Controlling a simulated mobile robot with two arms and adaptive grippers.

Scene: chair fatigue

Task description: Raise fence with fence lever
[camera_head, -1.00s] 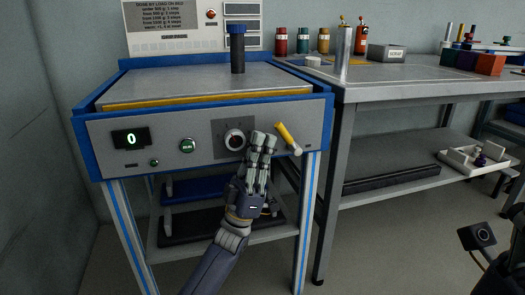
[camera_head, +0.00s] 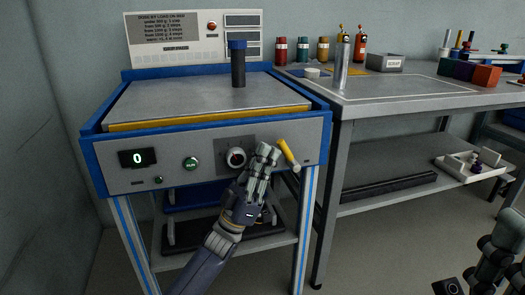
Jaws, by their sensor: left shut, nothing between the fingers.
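The yellow-handled lever (camera_head: 288,152) sits on the right of the machine's grey front panel (camera_head: 120,179), tilted, with its upper end to the left. I take it to be the fence lever. A yellow strip (camera_head: 208,118) runs low along the front of the machine's top and may be the fence. My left gripper (camera_head: 268,152) is shut and empty, in front of the panel just left of the lever. Whether it touches the lever, I cannot tell. My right gripper (camera_head: 507,236) is partly in view at the lower right, far from the lever; its fingers are unclear.
The panel also has a dial (camera_head: 236,157), a green button (camera_head: 191,163) and a display (camera_head: 137,158) reading 0. A dark blue-topped cylinder (camera_head: 238,66) stands on the machine's top. A workbench (camera_head: 420,102) with bottles and blocks stands close on the right.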

